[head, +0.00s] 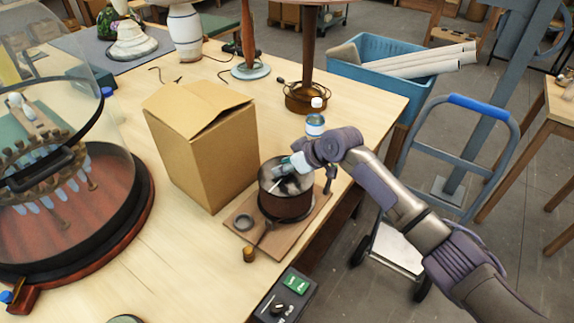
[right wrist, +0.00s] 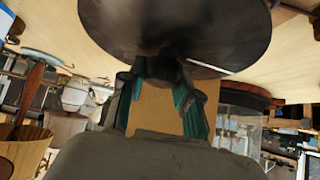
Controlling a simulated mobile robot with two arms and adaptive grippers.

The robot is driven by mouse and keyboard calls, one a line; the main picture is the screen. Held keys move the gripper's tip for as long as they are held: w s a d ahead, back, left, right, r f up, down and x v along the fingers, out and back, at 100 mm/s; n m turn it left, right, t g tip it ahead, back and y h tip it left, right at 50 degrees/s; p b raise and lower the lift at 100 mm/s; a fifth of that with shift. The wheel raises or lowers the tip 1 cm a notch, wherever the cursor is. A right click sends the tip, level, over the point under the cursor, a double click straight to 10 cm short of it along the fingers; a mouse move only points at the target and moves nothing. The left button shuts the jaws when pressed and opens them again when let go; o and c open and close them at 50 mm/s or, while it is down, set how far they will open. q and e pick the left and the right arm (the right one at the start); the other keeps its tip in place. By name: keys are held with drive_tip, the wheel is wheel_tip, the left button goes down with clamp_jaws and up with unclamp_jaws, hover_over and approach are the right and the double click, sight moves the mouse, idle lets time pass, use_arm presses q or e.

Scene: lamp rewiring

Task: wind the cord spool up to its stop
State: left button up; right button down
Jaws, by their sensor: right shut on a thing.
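The cord spool (head: 285,203) is a dark reddish-brown drum with a grey rim, standing on a wooden base board (head: 237,222) near the table's right edge. A crank arm with a wooden knob (head: 249,254) sticks out at its front. My right gripper (head: 288,176) reaches in from the right and is down at the spool's top. In the right wrist view, the teal fingers (right wrist: 163,95) close around a dark middle part below a wide dark disc (right wrist: 190,25). The fingers hide most of what they hold. My left gripper is out of view.
A cardboard box (head: 205,150) stands close behind and left of the spool. A small blue-and-white tin (head: 315,126) and a brown lamp base (head: 306,98) stand behind it. A glass-domed stand (head: 70,215) fills the left.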

drive_tip(key=shift+r, duration=0.1)
drive_tip(key=c, duration=0.8)
unclamp_jaws()
drive_tip(key=v, duration=1.2)
